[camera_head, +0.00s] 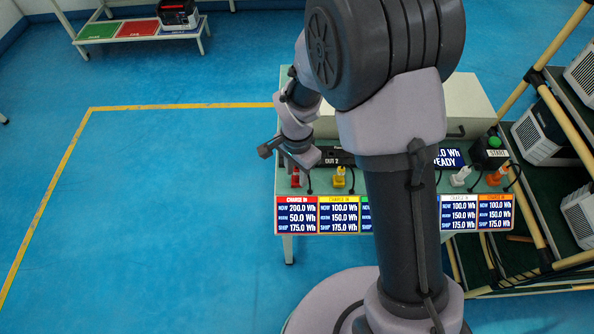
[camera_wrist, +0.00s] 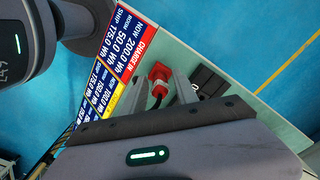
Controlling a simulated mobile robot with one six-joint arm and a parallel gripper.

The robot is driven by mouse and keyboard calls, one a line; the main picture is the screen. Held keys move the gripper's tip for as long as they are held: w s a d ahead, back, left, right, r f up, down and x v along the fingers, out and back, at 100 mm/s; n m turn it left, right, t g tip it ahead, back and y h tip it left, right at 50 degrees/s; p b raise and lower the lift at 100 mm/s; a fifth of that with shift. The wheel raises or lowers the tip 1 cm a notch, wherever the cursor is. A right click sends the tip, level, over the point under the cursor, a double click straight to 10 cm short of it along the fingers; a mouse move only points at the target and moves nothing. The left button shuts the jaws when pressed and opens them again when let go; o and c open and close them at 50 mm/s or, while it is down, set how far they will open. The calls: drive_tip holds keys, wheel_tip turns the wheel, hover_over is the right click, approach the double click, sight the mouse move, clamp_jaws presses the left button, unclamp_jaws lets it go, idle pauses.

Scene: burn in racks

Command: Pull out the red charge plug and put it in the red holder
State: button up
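The red charge plug (camera_head: 296,179) stands at the left end of the bench's row of plugs, behind the red CHARGE IN label (camera_head: 298,214). In the wrist view the red plug (camera_wrist: 160,73) shows between and just beyond my fingertips, with a dark cable. My gripper (camera_wrist: 161,84) is open, with one finger on each side of the plug. In the head view my gripper (camera_head: 297,168) is over the plug and partly hides it. I cannot make out a red holder for certain in either view.
A yellow plug (camera_head: 340,177) stands close to the right. White (camera_head: 460,176) and orange (camera_head: 495,177) plugs stand further right, by a green START button (camera_head: 494,142). Black OUT blocks (camera_head: 338,156) lie behind. A rack (camera_head: 550,110) stands at right. The floor at left is clear.

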wheel_tip(320, 180, up, 18)
drive_tip(key=p, duration=0.6)
drive_tip(key=shift+f, duration=0.15)
drive_tip(key=s+d+r+n+t+y+b, duration=0.1)
drive_tip(key=s+d+r+n+t, duration=0.1)
drive_tip(key=s+r, duration=0.4)
drive_tip(key=s+d+r+n+t+y+b, duration=0.1)
drive_tip(key=s+d+r, duration=0.4)
drive_tip(key=s, duration=0.6)
drive_tip(key=d+n+t+b, duration=0.1)
drive_tip(key=n+t, duration=0.1)
drive_tip(key=shift+d+r+t, duration=0.2)
drive_tip(key=shift+r+t, duration=0.2)
drive_tip(key=shift+s, duration=0.1)
